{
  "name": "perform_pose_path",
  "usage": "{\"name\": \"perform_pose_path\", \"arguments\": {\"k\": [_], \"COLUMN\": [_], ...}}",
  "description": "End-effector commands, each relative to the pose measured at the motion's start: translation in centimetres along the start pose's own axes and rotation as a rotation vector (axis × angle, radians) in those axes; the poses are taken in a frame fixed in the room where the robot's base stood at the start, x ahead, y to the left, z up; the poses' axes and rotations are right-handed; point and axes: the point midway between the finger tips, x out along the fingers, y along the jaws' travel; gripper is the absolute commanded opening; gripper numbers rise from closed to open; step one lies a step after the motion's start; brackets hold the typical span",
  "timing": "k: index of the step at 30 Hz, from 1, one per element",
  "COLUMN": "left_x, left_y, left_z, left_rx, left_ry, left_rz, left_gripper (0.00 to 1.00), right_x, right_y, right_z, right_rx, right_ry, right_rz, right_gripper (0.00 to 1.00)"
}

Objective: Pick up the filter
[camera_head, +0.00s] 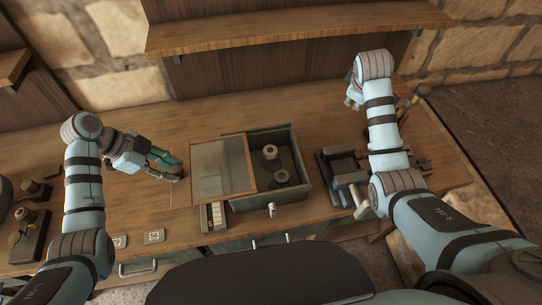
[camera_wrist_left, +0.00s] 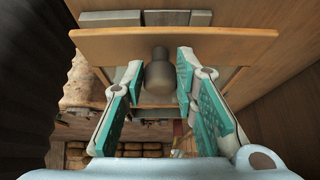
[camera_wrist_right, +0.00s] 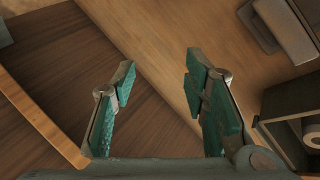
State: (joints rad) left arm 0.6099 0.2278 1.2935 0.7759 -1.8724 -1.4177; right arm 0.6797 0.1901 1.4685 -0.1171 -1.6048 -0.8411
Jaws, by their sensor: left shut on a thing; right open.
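An open-topped grey box (camera_head: 298,188) stands mid-bench with two dark, pale-topped round parts inside, a rear one (camera_head: 270,152) and a front one (camera_head: 281,177). Either may be the filter; I cannot tell which. A wood-framed glass lid (camera_head: 220,168) covers the box's left part and reaches past its left side. My left gripper (camera_head: 172,168) is at the lid's left side. In the left wrist view its fingers are shut on a grey rounded knob (camera_wrist_left: 160,75) on a wooden bar (camera_wrist_left: 220,40). My right gripper (camera_head: 354,100) is open and empty, right of the box and behind it.
A dark vise-like fixture (camera_head: 345,180) stands right of the box. A small tray of light blocks (camera_head: 213,217) lies in front of the lid. A shelf (camera_head: 290,30) overhangs the back of the bench. The bench (camera_head: 225,115) behind the box is clear.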

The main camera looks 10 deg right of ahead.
Motion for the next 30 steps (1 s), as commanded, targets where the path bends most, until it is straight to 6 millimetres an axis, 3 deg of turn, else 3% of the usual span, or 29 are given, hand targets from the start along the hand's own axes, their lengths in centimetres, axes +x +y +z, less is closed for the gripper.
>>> {"name": "perform_pose_path", "arguments": {"k": [1,3,6,9,11,16,30], "left_x": [0.0,0.0,0.1,0.1,0.1,0.1,0.1], "left_y": [0.1,0.1,0.1,0.1,0.1,0.2,0.2], "left_z": [0.1,0.1,0.1,0.1,0.2,0.2,0.2], "left_rx": [-0.002,-0.002,-0.002,-0.003,-0.003,-0.003,-0.003], "left_ry": [-0.002,-0.003,-0.003,-0.003,-0.003,-0.003,-0.003], "left_rz": [0.004,0.004,0.004,0.005,0.005,0.006,0.006], "left_gripper": [0.02,0.02,0.02,0.02,0.02,0.02,0.02], "right_x": [0.1,-0.6,-2.5,-3.7,-3.6,-0.7,5.5], "right_y": [-5.0,-11.4,-17.9,-21.4,-22.6,-25.0,-28.6], "right_z": [-2.8,-6.0,-9.0,-10.5,-11.0,-11.8,-12.8], "right_rx": [0.012,0.031,0.048,0.056,0.058,0.057,0.058], "right_ry": [0.058,0.123,0.185,0.215,0.220,0.220,0.221], "right_rz": [-0.122,-0.287,-0.465,-0.564,-0.591,-0.600,-0.592], "right_gripper": [0.41,0.41,0.41,0.41,0.41,0.41,0.41]}}
